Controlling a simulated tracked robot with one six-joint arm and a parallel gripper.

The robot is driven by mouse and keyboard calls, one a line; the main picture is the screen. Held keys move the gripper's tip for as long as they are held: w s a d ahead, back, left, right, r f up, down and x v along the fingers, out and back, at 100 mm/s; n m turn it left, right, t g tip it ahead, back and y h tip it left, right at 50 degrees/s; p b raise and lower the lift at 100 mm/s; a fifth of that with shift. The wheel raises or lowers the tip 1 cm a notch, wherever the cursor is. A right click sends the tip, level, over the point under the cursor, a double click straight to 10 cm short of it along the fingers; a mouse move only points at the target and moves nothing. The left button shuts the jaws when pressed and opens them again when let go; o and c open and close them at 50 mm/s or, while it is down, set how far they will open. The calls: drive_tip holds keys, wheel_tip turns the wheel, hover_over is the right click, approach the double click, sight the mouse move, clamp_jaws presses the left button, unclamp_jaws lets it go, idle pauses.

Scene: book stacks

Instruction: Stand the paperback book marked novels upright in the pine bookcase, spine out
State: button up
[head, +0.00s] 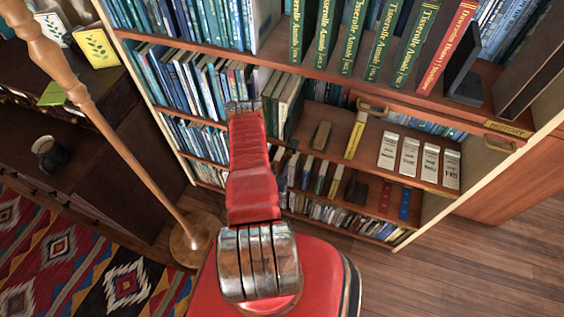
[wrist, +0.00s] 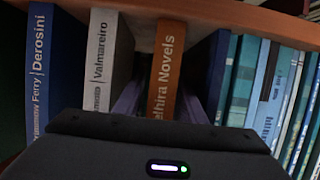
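The orange-brown paperback with "Novels" on its spine (wrist: 167,75) stands upright in a row in the wrist view, spine towards me. A white book, "Valmareiro" (wrist: 100,65), stands to its left, and a dark blue book (wrist: 209,75) to its right. My gripper (wrist: 165,105) reaches to the novels book with a purplish finger on each side. I cannot tell whether the fingers press on it; my dark gripper body hides their lower parts. In the head view my red arm reaches the wooden bookcase (head: 210,47); my gripper and the novels book are hidden there.
A shelf board (wrist: 235,12) runs close above the books. A blue book (wrist: 52,75) stands at the far left of the row, several teal books at right. In the head view, a wooden pole (head: 100,130) rises left of my arm. A mug (head: 46,152) sits on dark furniture.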

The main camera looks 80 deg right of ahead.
idle(0.3)
drive_tip(key=v, duration=1.2)
drive_tip(key=shift+w, duration=0.1)
idle(0.7)
